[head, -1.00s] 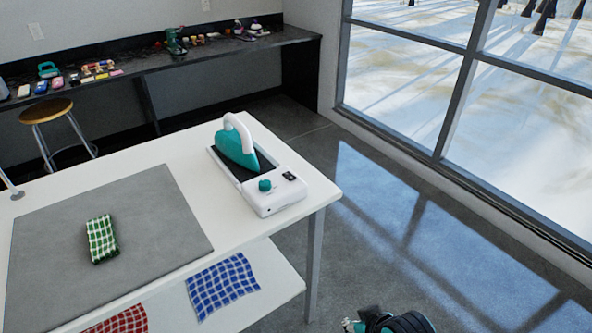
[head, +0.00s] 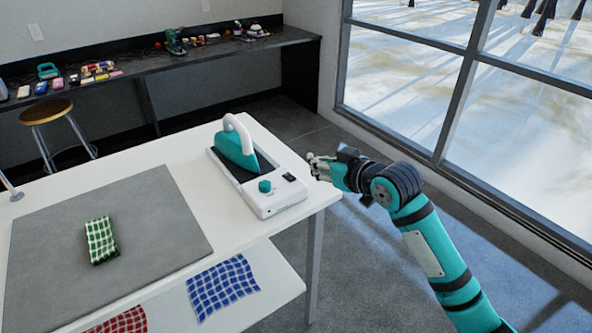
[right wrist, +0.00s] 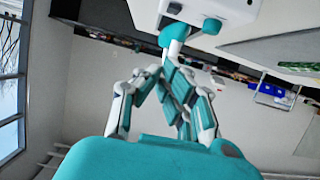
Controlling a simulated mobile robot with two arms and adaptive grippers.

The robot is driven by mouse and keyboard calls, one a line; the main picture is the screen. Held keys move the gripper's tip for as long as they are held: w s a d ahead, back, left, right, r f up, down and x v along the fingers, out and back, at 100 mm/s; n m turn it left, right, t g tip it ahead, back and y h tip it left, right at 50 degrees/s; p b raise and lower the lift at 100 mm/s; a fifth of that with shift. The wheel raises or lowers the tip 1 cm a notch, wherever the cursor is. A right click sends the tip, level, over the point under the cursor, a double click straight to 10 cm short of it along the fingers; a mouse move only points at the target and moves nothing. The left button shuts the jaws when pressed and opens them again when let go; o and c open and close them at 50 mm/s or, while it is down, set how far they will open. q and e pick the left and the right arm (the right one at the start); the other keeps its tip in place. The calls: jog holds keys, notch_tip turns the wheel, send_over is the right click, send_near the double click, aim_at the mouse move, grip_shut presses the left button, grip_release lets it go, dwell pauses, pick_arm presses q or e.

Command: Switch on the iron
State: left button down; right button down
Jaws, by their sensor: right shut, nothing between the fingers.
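The teal iron (head: 237,146) with a white handle rests on its white base station (head: 278,203) at the table's right end. The base has a round teal knob (head: 265,186) and a small black switch (head: 289,177) on its front part. My right gripper (head: 312,162) is shut and empty, just right of the base and apart from it in the head view. In the right wrist view, the shut fingers (right wrist: 172,62) point toward the base (right wrist: 225,10) and its teal knob (right wrist: 211,26). My left gripper is not in view.
The white table (head: 180,158) carries a grey mat (head: 150,225) with a folded green checked cloth (head: 101,240). Blue (head: 222,286) and red checked cloths lie on the lower shelf. A stool (head: 46,112) and black counter stand behind. The floor right of the table is clear.

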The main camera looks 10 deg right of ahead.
send_over(297, 184)
jog(key=f, duration=0.2)
jog(key=f+p, duration=0.1)
jog(key=shift+w+a+f, duration=0.15)
jog(key=shift+w+f, duration=0.05)
jog(key=shift+w, duration=0.1)
notch_tip(297, 184, down, 3)
jog(key=shift+f, duration=0.7)
jog(key=shift+s+f+p, duration=0.15)
jog(key=shift+f+p, duration=0.15)
jog(key=shift+f, duration=0.1)
jog(key=shift+s+f, duration=0.1)
